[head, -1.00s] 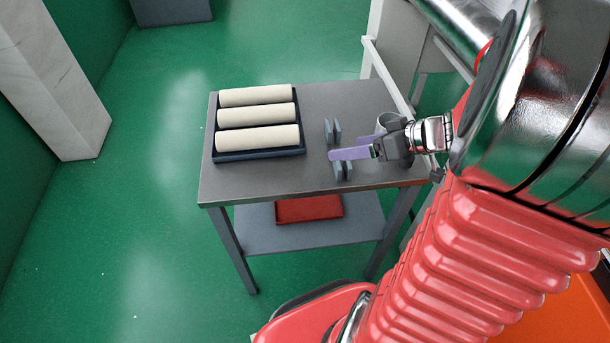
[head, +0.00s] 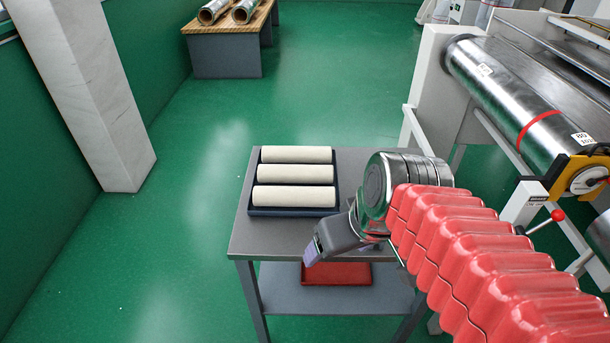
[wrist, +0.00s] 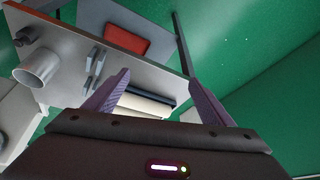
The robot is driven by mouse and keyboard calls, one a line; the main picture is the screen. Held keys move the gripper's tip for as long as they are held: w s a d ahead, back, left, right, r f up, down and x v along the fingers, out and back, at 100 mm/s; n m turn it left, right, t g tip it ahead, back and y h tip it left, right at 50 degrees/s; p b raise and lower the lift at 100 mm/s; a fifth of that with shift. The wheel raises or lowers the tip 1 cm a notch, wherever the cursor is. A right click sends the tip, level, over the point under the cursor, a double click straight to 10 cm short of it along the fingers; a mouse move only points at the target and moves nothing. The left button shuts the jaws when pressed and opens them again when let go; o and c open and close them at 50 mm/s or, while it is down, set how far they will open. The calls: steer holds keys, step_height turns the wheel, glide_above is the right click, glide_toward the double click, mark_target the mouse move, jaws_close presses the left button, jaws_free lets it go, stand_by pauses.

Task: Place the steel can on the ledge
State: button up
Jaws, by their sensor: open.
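The steel can (wrist: 38,68) is a pale grey open cylinder standing on the grey table (wrist: 75,50), at the left of the wrist view. In the head view my arm hides it. My gripper (wrist: 158,76) is open, with its two purple fingers spread and nothing between them. The can lies to the left of both fingers, well apart from them. In the head view the gripper (head: 313,252) shows at the table's front edge, tilted downward. I cannot tell which surface is the ledge.
Cream rolls (head: 295,173) lie in a dark tray (head: 292,212) on the table (head: 265,235). Grey upright brackets (wrist: 94,63) stand near the can. A red tray (head: 337,273) is on the lower shelf. A machine with a steel roller (head: 500,85) stands at right. Green floor is open at left.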

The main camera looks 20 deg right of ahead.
steer(key=shift+s+a+r+m+t+h, duration=0.25)
steer(key=shift+r+t, duration=0.1)
steer(key=shift+r, duration=0.3)
steer(key=shift+s+a+r+m+t+h, duration=0.15)
steer(key=shift+s+r+t+h, duration=0.15)
steer(key=shift+r, duration=0.3)
steer(key=shift+o, duration=0.5)
steer(key=shift+w+d, duration=0.1)
